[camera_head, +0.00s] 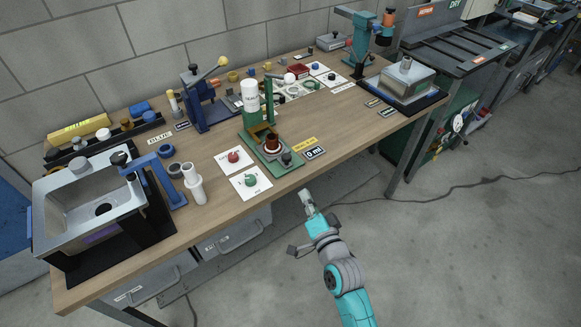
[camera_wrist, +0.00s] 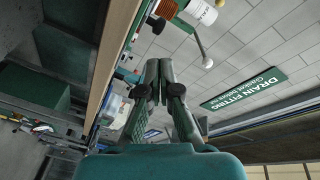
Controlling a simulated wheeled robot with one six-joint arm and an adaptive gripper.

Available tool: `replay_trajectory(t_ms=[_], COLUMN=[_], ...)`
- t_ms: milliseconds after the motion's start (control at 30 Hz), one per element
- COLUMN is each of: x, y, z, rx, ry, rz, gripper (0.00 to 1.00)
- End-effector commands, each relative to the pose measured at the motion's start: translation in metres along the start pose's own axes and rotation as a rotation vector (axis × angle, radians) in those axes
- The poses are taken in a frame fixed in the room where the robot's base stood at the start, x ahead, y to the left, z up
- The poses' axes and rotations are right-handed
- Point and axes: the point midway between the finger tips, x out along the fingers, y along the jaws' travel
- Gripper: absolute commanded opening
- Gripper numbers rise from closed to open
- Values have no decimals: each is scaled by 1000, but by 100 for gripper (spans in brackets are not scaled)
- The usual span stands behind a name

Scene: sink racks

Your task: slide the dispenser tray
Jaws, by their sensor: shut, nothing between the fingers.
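A green dispenser stand (camera_head: 268,113) with a white bottle (camera_head: 250,93) stands near the table's front edge in the head view. Its green base tray (camera_head: 287,168) carries a brown cup (camera_head: 271,142) and a dark knob at its front. My gripper (camera_head: 304,193) is shut and empty in front of the table edge, apart from the tray. Its closed fingers also show in the wrist view (camera_wrist: 160,70).
Cards with a red knob (camera_head: 233,157) and a green knob (camera_head: 250,180) lie left of the tray. Yellow and black labels (camera_head: 315,152) lie to its right. A steel sink (camera_head: 95,205) stands at the left end. Drawers (camera_head: 235,236) sit below the table; open floor lies in front.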

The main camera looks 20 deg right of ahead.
Motion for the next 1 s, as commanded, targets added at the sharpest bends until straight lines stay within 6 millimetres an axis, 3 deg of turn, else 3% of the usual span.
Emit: replay_trajectory(t_ms=[200, 467, 667, 1000], x=[-19, -23, -3, 54], y=[1, 0, 0, 0], z=[-1, -2, -2, -2], rx=[399, 566, 566, 564], ry=[1, 1, 1, 0], rz=[1, -1, -3, -2], gripper=[0, 0, 0, 0])
